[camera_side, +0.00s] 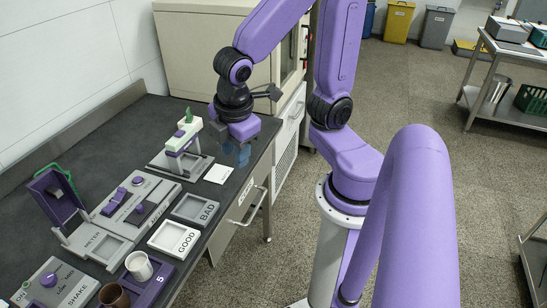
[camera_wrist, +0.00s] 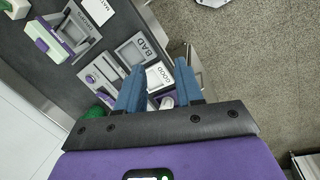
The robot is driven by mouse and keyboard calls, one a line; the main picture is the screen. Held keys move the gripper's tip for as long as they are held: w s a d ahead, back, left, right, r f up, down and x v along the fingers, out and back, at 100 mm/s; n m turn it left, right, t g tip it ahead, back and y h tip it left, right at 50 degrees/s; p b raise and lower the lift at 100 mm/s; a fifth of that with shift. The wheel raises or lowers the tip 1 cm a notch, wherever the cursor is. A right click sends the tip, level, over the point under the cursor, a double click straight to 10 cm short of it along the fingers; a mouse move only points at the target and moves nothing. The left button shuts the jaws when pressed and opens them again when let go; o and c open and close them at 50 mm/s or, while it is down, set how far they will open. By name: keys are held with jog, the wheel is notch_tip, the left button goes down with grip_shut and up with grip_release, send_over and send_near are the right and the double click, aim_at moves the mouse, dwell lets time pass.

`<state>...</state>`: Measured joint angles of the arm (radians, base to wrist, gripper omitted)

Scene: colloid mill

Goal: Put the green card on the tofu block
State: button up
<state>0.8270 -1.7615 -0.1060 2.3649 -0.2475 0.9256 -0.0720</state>
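My gripper (camera_wrist: 160,78) is open, with its two blue fingers apart and nothing visible between them. In the side view my gripper (camera_side: 240,156) hangs over the counter's right edge, to the right of a stand. A small white block (camera_side: 189,123) with a green piece (camera_side: 188,114) at its top shows behind that stand. In the wrist view the white block (camera_wrist: 18,10) with green beside it sits at the top left corner, partly cut off. It may be the tofu block; I cannot tell whether the green piece is the card.
A stand (camera_side: 184,142) with a pale bar, a white labelled sheet (camera_side: 218,174), a BAD tray (camera_side: 195,208) and a GOOD tray (camera_side: 174,237) line the counter. A meter unit (camera_side: 108,238), a purple holder (camera_side: 52,198) with a green loop and cups stand farther left. The counter's back is clear.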

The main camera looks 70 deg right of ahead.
jog(key=s+g+y, duration=0.1)
jog(key=s+y, duration=0.1)
jog(key=s, duration=0.6)
jog(key=shift+s+r+m, duration=0.2)
jog(key=shift+s+m, duration=0.1)
jog(key=shift+a, duration=0.1)
dwell(0.5)
